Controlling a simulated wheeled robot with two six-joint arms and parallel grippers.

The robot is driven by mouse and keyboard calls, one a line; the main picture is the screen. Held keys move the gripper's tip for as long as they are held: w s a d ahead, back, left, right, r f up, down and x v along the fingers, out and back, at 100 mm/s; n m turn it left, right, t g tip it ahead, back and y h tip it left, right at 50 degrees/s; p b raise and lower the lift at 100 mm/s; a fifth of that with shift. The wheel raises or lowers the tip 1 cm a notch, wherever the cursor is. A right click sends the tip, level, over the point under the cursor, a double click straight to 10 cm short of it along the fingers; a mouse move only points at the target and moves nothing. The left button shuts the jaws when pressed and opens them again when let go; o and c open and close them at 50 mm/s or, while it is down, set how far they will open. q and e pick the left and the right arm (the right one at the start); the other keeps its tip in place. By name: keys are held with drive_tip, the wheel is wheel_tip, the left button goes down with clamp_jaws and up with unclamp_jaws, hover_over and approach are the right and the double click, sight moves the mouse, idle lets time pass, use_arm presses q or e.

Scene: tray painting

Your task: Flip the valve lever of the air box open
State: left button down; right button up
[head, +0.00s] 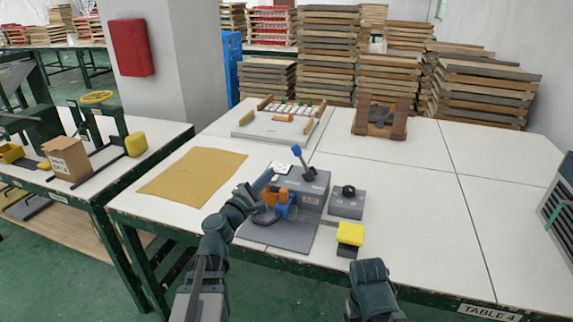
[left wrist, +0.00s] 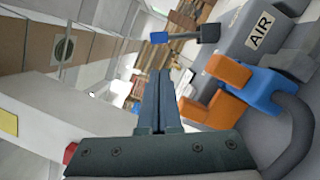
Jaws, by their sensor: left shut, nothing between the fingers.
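The grey air box (head: 315,188) stands on the white table, and its AIR label shows in the left wrist view (left wrist: 262,32). Its valve lever (head: 302,161) has a dark stem and a blue tip. It stands up from the box top, leaning a little left in the head view. In the left wrist view the lever (left wrist: 187,36) lies across the picture beyond my fingertips. My left gripper (head: 271,174) is shut and empty, left of the box; its fingers (left wrist: 160,78) look apart from the lever. The dark end of my right arm shows at the bottom, with no fingers visible.
An orange and blue fitting (head: 283,199) with a dark hose sits close beside my left gripper. A small button box (head: 347,203) and a yellow-topped block (head: 350,235) stand to the right. A tan mat (head: 192,176) lies left. The table's right middle is clear.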

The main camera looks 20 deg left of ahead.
sight(296, 150)
use_arm(q)
drive_tip(key=shift+w, duration=0.1)
drive_tip(key=p+x, duration=0.1)
drive_tip(key=x, duration=0.9)
drive_tip(key=shift+d+r+p, duration=0.15)
drive_tip(key=shift+p, duration=0.15)
drive_tip(key=shift+d+r+m, duration=0.15)
drive_tip(key=shift+m, duration=0.25)
drive_tip(key=shift+d+r+p, duration=0.1)
drive_tip(key=shift+p, duration=0.35)
drive_tip(key=d+r+m+p, duration=0.1)
drive_tip(key=m+g+p, duration=0.1)
drive_tip(key=shift+d+r+m+h+p, duration=0.3)
drive_tip(key=shift+d+r+m, duration=0.05)
drive_tip(key=shift+m, duration=0.05)
drive_tip(key=d+m+g+p, duration=0.1)
drive_tip(key=d+m+p, duration=0.3)
drive_tip(key=d+m, duration=0.3)
drive_tip(key=shift+s+d+r+g+y, duration=0.15)
drive_tip(key=shift+s+r+g+y, duration=0.15)
drive_tip(key=shift+r+y, duration=0.1)
